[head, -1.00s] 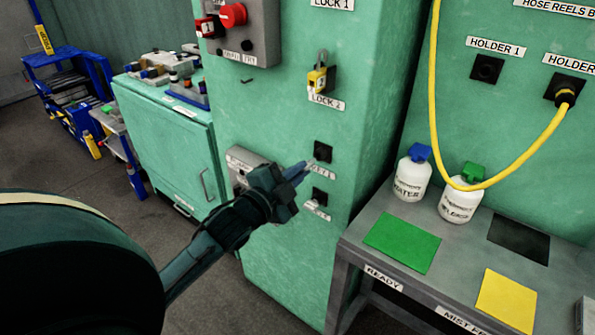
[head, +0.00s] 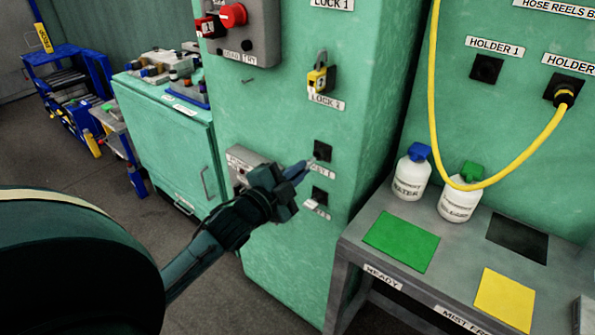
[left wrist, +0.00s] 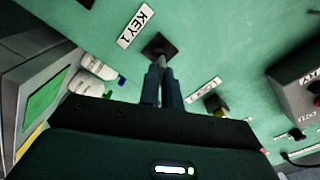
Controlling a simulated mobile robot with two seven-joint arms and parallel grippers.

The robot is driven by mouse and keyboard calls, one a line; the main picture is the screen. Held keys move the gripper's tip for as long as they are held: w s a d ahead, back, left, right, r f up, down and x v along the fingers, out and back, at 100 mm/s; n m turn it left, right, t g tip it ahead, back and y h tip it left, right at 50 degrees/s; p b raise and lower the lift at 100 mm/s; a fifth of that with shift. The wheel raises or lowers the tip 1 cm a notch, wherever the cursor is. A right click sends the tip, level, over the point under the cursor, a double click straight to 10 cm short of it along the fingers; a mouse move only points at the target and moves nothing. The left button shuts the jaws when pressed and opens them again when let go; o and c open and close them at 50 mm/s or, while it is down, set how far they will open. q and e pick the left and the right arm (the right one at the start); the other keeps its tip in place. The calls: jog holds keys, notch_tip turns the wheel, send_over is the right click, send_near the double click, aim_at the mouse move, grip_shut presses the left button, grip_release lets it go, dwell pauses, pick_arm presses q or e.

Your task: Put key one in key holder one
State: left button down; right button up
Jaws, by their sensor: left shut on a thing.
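Key holder one (head: 322,151) is a small black square on the green cabinet front, with a KEY 1 label under it. It also shows in the left wrist view (left wrist: 156,44), straight ahead of the fingers. My left gripper (head: 303,169) is shut on key one, which shows as a thin grey piece (left wrist: 162,61) between the blue-grey fingertips in the left wrist view. The key's front end meets the dark square in that view; I cannot tell whether it is inside or just in front. My right gripper is not in view.
A second black key holder (head: 319,195) sits just below. A yellow padlock (head: 317,79) hangs above at LOCK 2. A grey control box (head: 243,160) is left of the gripper. A grey table (head: 400,278) with white bottles (head: 411,177) stands to the right.

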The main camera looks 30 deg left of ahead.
pick_arm(q)
jog(key=shift+p, duration=0.3)
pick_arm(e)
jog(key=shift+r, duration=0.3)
pick_arm(q)
jog(key=shift+w+d, duration=0.1)
jog(key=shift+w, duration=1.25)
jog(key=c, duration=1.5)
grip_release()
jog(key=shift+s+f, duration=0.1)
jog(key=shift+s, duration=0.75)
jog(key=s, duration=0.7)
jog(key=s+a+b, duration=0.1)
jog(key=s, duration=0.3)
jog(key=shift+s, duration=0.2)
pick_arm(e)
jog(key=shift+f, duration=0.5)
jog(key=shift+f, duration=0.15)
